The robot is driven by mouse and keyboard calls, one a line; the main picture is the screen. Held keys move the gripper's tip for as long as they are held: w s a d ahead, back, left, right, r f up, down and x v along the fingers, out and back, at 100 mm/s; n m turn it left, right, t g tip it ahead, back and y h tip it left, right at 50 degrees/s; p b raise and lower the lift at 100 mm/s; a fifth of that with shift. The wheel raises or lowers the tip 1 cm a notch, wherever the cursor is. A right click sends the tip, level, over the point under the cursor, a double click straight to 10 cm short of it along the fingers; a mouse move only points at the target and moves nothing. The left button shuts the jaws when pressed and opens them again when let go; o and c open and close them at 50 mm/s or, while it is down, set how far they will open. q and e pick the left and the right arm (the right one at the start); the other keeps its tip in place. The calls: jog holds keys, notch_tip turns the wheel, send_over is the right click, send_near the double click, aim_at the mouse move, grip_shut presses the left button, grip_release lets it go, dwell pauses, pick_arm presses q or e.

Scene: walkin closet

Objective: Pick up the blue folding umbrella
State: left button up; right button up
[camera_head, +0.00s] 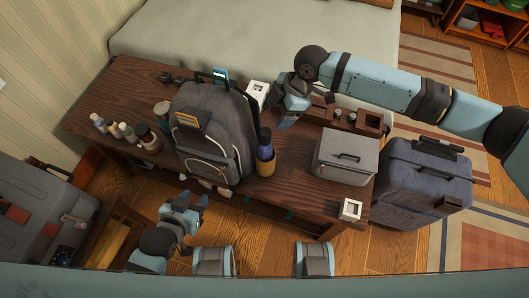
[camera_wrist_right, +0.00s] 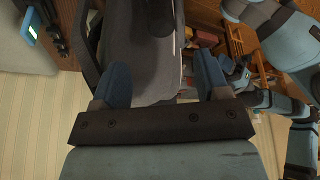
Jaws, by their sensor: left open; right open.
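A dark blue upright cylinder (camera_head: 265,143), which looks like the blue folding umbrella, stands in the side pocket of the grey backpack (camera_head: 208,125) on the wooden table. Its lower part is hidden by the pocket. My right gripper (camera_head: 281,106) is open and empty, above the table just to the right of the backpack and behind the cylinder. In the right wrist view its two blue fingers (camera_wrist_right: 163,82) are spread, with the backpack (camera_wrist_right: 143,45) beyond them; I cannot make out the cylinder there. My left gripper (camera_head: 190,200) is open and empty, low in front of the table.
Several small bottles (camera_head: 125,132) stand at the table's left. A grey box (camera_head: 345,156) and a white holder (camera_head: 350,209) stand at the right, with a blue-grey suitcase (camera_head: 425,185) beyond the table edge. Bare tabletop (camera_head: 290,180) lies between cylinder and box.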

aim_at(270, 130)
jog(key=x, duration=0.4)
jog(key=shift+a+f, duration=0.1)
jog(key=shift+f, duration=0.2)
jog(key=shift+d+x, duration=0.2)
jog(key=shift+x, duration=1.1)
jog(key=shift+d+x, duration=0.2)
jog(key=shift+x, duration=1.1)
jog(key=shift+f, duration=0.2)
grip_shut()
